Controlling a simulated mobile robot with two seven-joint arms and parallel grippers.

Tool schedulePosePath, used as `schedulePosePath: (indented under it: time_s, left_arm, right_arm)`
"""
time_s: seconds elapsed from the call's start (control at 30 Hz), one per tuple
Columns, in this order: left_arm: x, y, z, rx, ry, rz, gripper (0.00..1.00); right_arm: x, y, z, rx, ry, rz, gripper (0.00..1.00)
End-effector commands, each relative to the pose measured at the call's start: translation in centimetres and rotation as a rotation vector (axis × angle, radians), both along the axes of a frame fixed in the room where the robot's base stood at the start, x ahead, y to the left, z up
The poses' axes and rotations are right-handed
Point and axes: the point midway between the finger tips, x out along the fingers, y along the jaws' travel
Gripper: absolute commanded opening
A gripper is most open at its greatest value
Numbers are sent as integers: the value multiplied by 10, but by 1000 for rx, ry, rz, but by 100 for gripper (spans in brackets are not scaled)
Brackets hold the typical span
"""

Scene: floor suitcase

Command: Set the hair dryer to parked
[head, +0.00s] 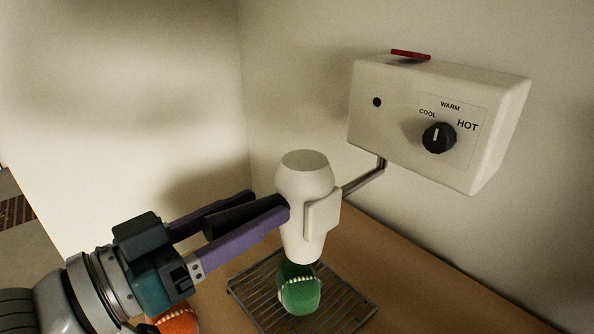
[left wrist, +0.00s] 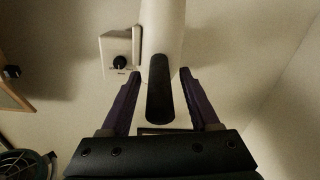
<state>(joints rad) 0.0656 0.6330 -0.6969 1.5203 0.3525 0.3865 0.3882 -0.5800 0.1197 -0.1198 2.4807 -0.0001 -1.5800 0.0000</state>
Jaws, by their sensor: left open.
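The hair dryer (head: 303,180) has a white body and a dark handle (head: 232,219). It sits at the end of a bent metal arm (head: 366,178) that comes from under a white wall box (head: 425,80). My left gripper (head: 268,204) is open, with its purple fingers on either side of the handle. In the left wrist view, the handle (left wrist: 160,92) stands between the fingers with gaps on both sides, and the white body (left wrist: 162,28) is beyond it. My right gripper is not in view.
The wall box has a black knob (head: 438,137) beside COOL, WARM and HOT, and a red piece (head: 411,54) on top. A green object (head: 299,290) is below the dryer, over a metal rack (head: 352,312). An orange object (head: 178,319) is partly hidden by my arm.

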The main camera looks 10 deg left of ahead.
Motion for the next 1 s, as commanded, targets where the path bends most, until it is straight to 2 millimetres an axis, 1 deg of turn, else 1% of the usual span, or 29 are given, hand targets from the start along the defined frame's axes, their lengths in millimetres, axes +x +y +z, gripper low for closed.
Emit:
schedulePosePath:
  time_s: [0.03,0.13,0.37,0.47,0.9,0.93,1.0]
  left_arm:
    - [4,-3,0,1,-1,0,62]
    - [7,-5,0,0,1,-1,62]
    - [7,-6,0,1,2,0,62]
    - [7,-5,0,1,2,0,52]
    - [7,-5,0,1,1,0,2]
    - [7,-5,0,1,1,0,0]
    - [7,-5,0,1,1,0,0]
  right_arm:
    - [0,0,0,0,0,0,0]
    - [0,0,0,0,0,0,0]
    - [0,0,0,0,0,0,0]
    - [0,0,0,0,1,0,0]
    - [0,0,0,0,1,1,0]
    - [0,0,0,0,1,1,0]
    - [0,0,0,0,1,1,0]
